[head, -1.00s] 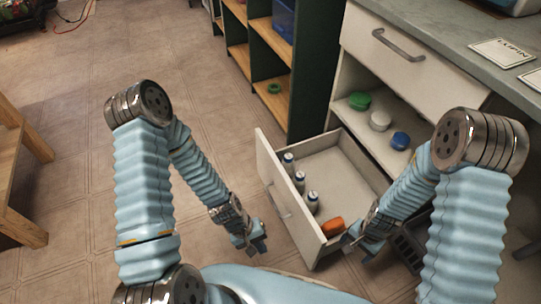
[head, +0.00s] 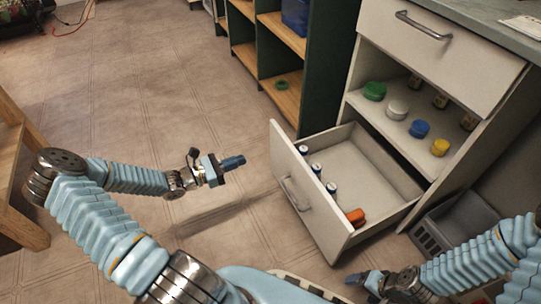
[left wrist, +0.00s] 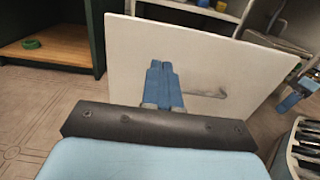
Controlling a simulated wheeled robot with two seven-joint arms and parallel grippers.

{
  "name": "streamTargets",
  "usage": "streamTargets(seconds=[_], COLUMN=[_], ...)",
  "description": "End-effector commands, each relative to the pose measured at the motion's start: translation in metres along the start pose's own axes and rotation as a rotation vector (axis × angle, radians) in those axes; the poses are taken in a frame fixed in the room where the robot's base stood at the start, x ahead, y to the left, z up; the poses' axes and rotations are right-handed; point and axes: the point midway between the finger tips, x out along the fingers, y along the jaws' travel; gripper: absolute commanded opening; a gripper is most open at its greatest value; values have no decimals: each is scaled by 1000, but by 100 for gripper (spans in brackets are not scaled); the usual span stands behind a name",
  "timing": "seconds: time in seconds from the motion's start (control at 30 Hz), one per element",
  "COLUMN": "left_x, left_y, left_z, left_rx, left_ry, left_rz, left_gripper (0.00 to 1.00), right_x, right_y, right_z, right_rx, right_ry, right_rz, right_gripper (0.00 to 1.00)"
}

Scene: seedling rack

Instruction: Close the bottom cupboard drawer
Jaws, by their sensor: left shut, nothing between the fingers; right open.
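The bottom cupboard drawer (head: 284,165) is pulled out, its white front facing left with a bar handle (head: 293,194). Several small bottles (head: 316,169) and an orange item (head: 356,217) lie inside it. My left gripper (head: 236,161) is shut and empty, left of the drawer front with a gap between them. In the left wrist view the shut fingers (left wrist: 163,82) point at the drawer front (left wrist: 215,60), with the handle (left wrist: 205,94) to their right. My right gripper (head: 362,278) is open, near the drawer's near corner; it also shows at the right edge of the left wrist view (left wrist: 291,98).
The upper drawer (head: 435,45) is above an open shelf with coloured lids (head: 397,110). A grey crate (head: 455,230) stands right of the drawer. A green shelf unit (head: 325,60) stands behind, and a wooden table (head: 15,170) at left. Floor left of the drawer is clear.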

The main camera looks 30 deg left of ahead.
Motion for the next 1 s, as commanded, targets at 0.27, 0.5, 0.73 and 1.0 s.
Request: streamTargets(seconds=[0.27,0.5,0.73,1.0], left_x=[44,96,128,138], left_y=[-2,-2,-2,-1], left_z=[-2,-3,-2,-1], left_rx=[-2,-2,1,1], left_ry=[-3,0,2,4], left_rz=[-4,-5,-1,0], left_gripper=[0,0,0,0], right_x=[9,18,25,26], right_y=[3,7,10,10], right_z=[0,-1,-1,-2], right_rx=[1,2,3,4], right_ry=[2,4,7,7], right_rz=[1,1,2,2], right_gripper=[80,80,80,80])
